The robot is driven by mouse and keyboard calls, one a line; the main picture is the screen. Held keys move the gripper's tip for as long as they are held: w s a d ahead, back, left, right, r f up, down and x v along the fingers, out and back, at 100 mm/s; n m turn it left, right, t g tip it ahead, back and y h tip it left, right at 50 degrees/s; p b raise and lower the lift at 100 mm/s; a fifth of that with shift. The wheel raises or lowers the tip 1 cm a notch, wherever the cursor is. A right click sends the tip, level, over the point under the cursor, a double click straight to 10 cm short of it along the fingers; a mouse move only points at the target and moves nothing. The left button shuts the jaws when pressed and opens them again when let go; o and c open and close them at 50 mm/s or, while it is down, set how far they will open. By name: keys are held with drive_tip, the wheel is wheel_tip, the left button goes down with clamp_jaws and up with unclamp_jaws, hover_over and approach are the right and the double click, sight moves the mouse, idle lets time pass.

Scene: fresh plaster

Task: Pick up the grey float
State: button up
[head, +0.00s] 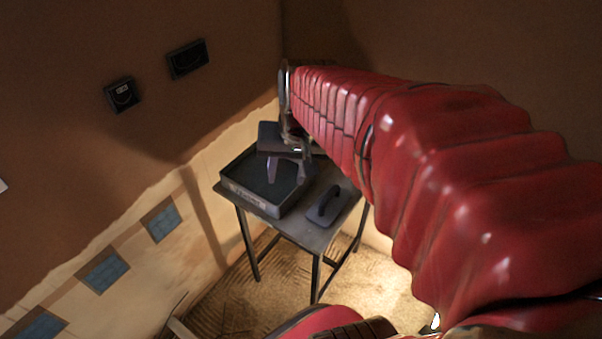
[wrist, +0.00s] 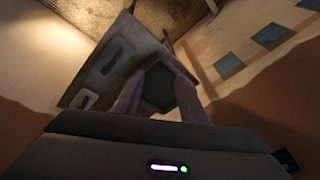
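The grey float (head: 324,207) lies flat on the small table, to the right of the black tray, with its handle upward. In the wrist view a dark rounded shape on the table, probably the float (wrist: 117,55), lies to the left of the fingers. My gripper (head: 288,177) hangs above the tray, to the left of the float and apart from it. Its fingers are spread with nothing between them; they also show in the wrist view (wrist: 157,88) over a dark surface.
The black tray (head: 240,193) fills the left part of the small table (head: 312,236). Plastered walls meet behind it. Two dark wall boxes (head: 188,59) (head: 122,95) are on the left wall, above blue tiles (head: 162,222). A pale oval thing (wrist: 86,99) is near the table's edge.

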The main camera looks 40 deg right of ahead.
drive_tip(key=w+d+f+m+g, duration=0.15)
drive_tip(key=d+f+m, duration=0.25)
drive_tip(key=d, duration=0.6)
drive_tip(key=m+y, duration=0.1)
drive_tip(key=m, duration=0.3)
hover_over(332, 192)
drive_tip(key=s, duration=0.2)
wheel_tip(332, 192, down, 5)
drive_tip(key=shift+d+r+n, duration=0.2)
drive_tip(key=shift+d+n, duration=0.1)
drive_tip(key=shift+d, duration=0.1)
drive_tip(key=shift+w+a+f, duration=0.1)
drive_tip(key=shift+w+f, duration=0.15)
drive_tip(key=shift+f, duration=1.15)
drive_tip(key=shift+w+a+f, duration=0.1)
drive_tip(key=shift+w+f, duration=0.15)
drive_tip(key=shift+f, duration=1.15)
drive_tip(key=shift+w+a+f, duration=0.1)
drive_tip(key=shift+w+f, duration=0.15)
drive_tip(key=shift+f, duration=1.15)
drive_tip(key=shift+w+a+f, duration=0.1)
drive_tip(key=shift+w+f, duration=0.1)
drive_tip(key=shift+f, duration=1.1)
drive_tip(key=shift+w+f, duration=0.15)
drive_tip(key=shift+f, duration=1.15)
drive_tip(key=shift+c, duration=0.5)
